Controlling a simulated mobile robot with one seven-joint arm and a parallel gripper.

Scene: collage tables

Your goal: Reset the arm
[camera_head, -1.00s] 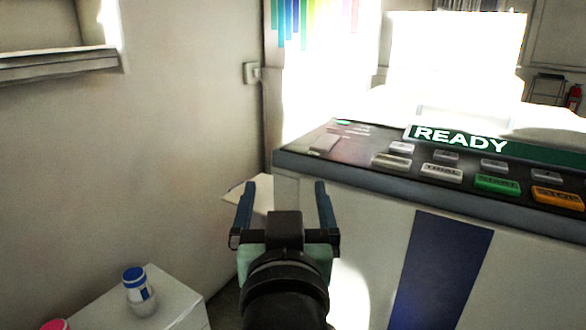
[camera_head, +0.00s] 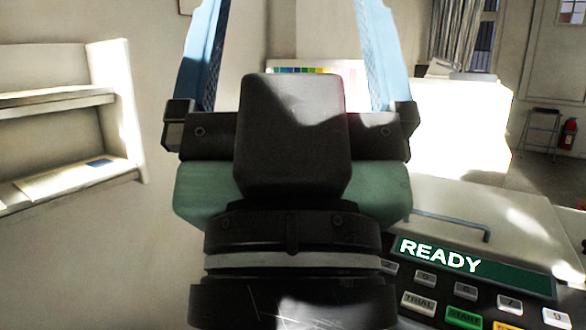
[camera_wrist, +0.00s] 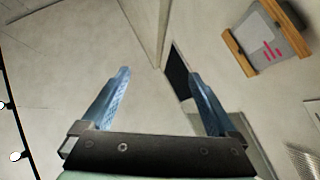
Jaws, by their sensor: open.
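My gripper (camera_head: 288,50) stands upright and close in front of the head camera, with its two blue fingers spread wide and nothing between them. Its fingertips run past the top edge of the head view. In the wrist view my gripper (camera_wrist: 162,85) also shows open and empty, with a pale wall or ceiling beyond the fingers. My gripper and wrist hide the middle of the head view.
A machine with a green READY display (camera_head: 440,255) and several buttons stands at lower right. A white wall shelf (camera_head: 60,100) is at left. A fire extinguisher (camera_head: 568,134) and a stool (camera_head: 540,130) are at far right. The wrist view shows a wood-edged panel (camera_wrist: 268,35).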

